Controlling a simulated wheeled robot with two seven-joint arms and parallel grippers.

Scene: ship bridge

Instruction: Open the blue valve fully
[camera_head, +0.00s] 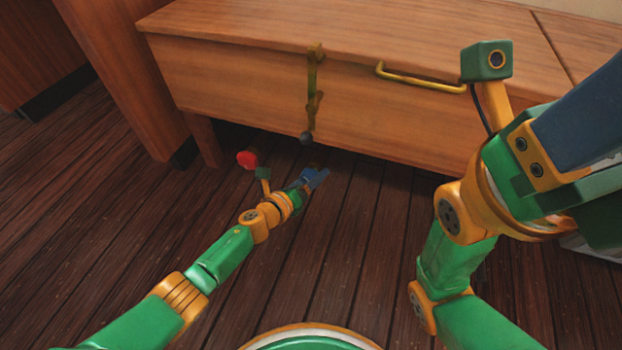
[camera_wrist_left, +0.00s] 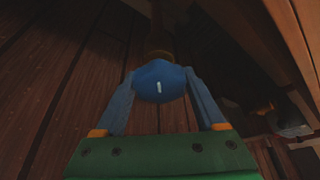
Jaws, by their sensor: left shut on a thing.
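The blue valve (camera_wrist_left: 160,84) shows in the left wrist view as a rounded blue knob with a short white mark. It sits on a brownish stem that runs back from it. My left gripper (camera_wrist_left: 160,88) has one finger on each side of the knob and is shut on it. In the head view my left gripper (camera_head: 316,178) is low, near the floor in front of the wooden cabinet, and the valve cannot be told apart there. My right gripper (camera_head: 588,112) is raised at the right edge and partly cut off; its fingertips are out of view.
A red knob (camera_head: 246,159) is low, left of my left gripper. The wooden cabinet (camera_head: 240,80) overhangs the valve area, with a brass latch (camera_head: 313,85) and a brass handle (camera_head: 420,80). The plank floor (camera_head: 330,250) in front is clear.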

